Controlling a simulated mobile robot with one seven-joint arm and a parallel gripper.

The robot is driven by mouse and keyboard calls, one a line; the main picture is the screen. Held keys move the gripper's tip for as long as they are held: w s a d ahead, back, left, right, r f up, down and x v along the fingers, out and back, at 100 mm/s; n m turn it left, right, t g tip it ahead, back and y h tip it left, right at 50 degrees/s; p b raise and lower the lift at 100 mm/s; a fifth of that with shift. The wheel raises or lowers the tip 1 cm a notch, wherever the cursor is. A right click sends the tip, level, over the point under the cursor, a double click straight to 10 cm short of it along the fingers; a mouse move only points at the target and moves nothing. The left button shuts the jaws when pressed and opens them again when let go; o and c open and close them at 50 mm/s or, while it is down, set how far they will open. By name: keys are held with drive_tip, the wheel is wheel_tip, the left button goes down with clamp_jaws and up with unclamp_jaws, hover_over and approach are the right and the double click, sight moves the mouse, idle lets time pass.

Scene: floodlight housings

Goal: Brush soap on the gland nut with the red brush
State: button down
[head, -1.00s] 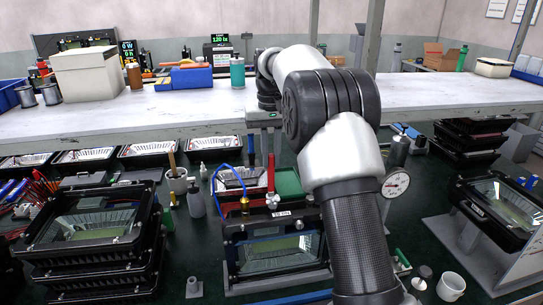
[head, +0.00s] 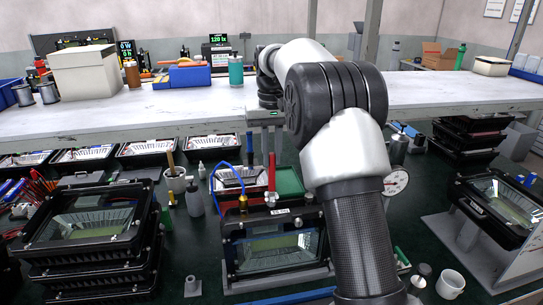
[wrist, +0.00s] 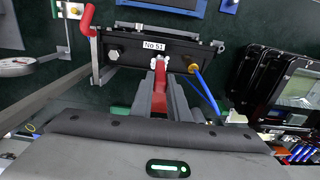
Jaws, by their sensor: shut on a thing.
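My gripper (wrist: 160,88) is shut on the red brush (wrist: 160,73), whose pale bristles point at the black housing (wrist: 135,47) labelled "No 51". The brass gland nut (wrist: 194,68), where the blue hose (wrist: 207,92) enters the housing, is to the right of the bristles in the wrist view, with a gap between them. In the head view, the red brush (head: 271,172) stands upright behind the housing's top edge (head: 262,214), to the right of the brass nut (head: 243,205). Exact bristle contact is too small to tell.
A red bent lever (wrist: 88,18) on a metal frame stands left of the housing in the wrist view. A round gauge (head: 396,182), a white pot (head: 175,184) and a grey bottle (head: 195,200) stand around. Stacked housings (head: 95,240) fill the left side.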

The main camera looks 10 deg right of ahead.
drive_tip(key=shift+w+p, duration=0.3)
drive_tip(key=shift+w, duration=0.35)
wheel_tip(320, 180, up, 6)
idle(0.4)
drive_tip(key=shift+r, duration=0.1)
